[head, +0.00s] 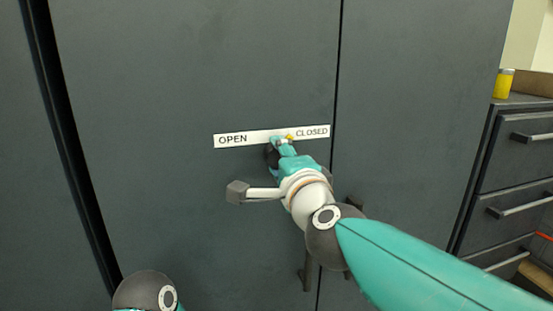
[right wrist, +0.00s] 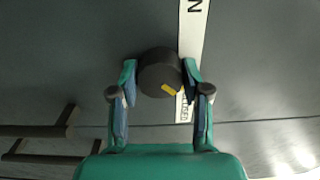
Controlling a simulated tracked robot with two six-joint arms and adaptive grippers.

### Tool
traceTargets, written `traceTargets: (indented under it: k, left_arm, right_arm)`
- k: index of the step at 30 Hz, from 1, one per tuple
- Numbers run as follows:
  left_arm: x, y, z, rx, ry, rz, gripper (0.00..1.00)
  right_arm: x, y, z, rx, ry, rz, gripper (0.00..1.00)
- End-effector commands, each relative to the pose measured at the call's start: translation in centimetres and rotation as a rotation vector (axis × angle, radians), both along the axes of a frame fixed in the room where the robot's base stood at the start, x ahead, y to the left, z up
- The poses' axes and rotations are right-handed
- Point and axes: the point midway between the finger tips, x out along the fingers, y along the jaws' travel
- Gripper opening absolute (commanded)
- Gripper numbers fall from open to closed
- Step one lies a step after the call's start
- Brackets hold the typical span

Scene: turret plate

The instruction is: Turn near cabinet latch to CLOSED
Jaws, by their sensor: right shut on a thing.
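The near cabinet latch is a dark round knob (right wrist: 158,68) with a yellow pointer mark (right wrist: 169,90). In the head view the knob (head: 271,156) is partly hidden behind my right gripper (head: 283,142). A white label strip (head: 258,137) above it reads OPEN at left and CLOSED at right. The yellow mark points up and right, towards CLOSED. In the right wrist view my right gripper (right wrist: 158,74) has one finger on each side of the knob and is shut on it. My left gripper is out of view.
The latch sits on a dark grey cabinet door (head: 150,90), left of the door seam. Vertical bar handles (head: 307,272) stand below, near the seam, partly behind my right arm.

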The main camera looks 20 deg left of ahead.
Motion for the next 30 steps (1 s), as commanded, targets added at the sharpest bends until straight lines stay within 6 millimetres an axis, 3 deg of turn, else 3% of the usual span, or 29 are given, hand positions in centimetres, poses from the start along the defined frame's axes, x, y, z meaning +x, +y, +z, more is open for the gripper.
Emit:
traceTargets:
  k: [1,2,6,20,30]
  left_arm:
    - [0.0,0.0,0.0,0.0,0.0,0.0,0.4]
    - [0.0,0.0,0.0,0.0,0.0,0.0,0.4]
    - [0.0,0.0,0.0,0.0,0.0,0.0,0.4]
    - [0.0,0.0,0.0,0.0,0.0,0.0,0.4]
    - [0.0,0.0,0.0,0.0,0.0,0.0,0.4]
  right_arm:
    - [0.0,0.1,-0.6,-0.004,0.012,0.002,0.12]
    - [0.0,0.1,-0.6,-0.004,0.012,0.002,0.49]
    - [0.0,0.1,-0.5,-0.004,0.009,0.002,0.72]
    - [-0.6,-0.4,-0.1,-0.002,0.002,0.0,0.72]
    - [-5.5,-3.6,-0.1,-0.001,0.002,0.002,0.72]
